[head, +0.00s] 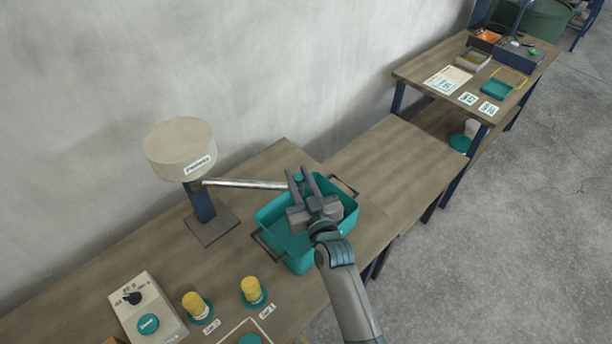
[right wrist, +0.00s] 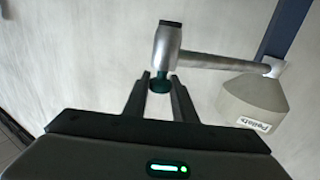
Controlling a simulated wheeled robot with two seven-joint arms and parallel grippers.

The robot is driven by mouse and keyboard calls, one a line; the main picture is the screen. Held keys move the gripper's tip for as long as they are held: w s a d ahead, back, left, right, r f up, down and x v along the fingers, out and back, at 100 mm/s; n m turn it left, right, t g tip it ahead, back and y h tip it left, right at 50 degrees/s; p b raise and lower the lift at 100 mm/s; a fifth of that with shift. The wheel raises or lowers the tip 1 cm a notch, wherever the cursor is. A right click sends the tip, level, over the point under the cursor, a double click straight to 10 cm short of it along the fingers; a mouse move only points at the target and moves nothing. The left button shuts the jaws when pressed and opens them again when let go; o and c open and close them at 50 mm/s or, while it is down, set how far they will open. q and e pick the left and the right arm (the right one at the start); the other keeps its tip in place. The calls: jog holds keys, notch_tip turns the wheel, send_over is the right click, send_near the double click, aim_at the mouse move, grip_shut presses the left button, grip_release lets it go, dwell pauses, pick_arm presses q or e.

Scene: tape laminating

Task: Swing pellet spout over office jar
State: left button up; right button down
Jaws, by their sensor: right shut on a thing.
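The pellet spout (head: 245,184) is a silver tube running right from the cream hopper labelled Pellets (head: 180,145). Its free end is over the teal bin (head: 276,254). In the right wrist view the spout (right wrist: 215,61) ends in a downturned nozzle with a dark green knob (right wrist: 160,85). My right gripper (head: 300,178) is at that end, its fingers closed on the knob; the fingers also show in the right wrist view (right wrist: 160,82). Two yellow-filled jars (head: 197,305) (head: 252,290) stand on teal bases at the front; I cannot read which is the office one. My left gripper is out of view.
A control box (head: 148,311) with a dial and teal button stands front left. The hopper's dark post (head: 201,204) rises from a base plate. A wall is close behind. The bench (head: 390,165) right of the bin is bare; a higher table (head: 417,75) stands beyond.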

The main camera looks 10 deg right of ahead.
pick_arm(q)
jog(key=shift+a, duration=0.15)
pick_arm(e)
jog(key=shift+r, duration=0.1)
jog(key=c, duration=1.5)
grip_release()
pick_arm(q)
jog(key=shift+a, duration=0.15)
pick_arm(e)
jog(key=shift+s+d+f+b, duration=0.1)
jog(key=shift+s+f+b, duration=0.1)
jog(key=shift+s, duration=0.2)
jog(key=shift+s+d+f+b, duration=0.1)
jog(key=shift+s+b, duration=0.1)
jog(key=shift+s, duration=0.2)
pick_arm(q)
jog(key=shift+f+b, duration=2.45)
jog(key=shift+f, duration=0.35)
pick_arm(e)
jog(key=shift+r+v, duration=0.15)
jog(key=shift+v, duration=3.75)
jog(key=shift+r+v, duration=0.15)
jog(key=shift+v, duration=3.75)
jog(key=shift+a, duration=0.1)
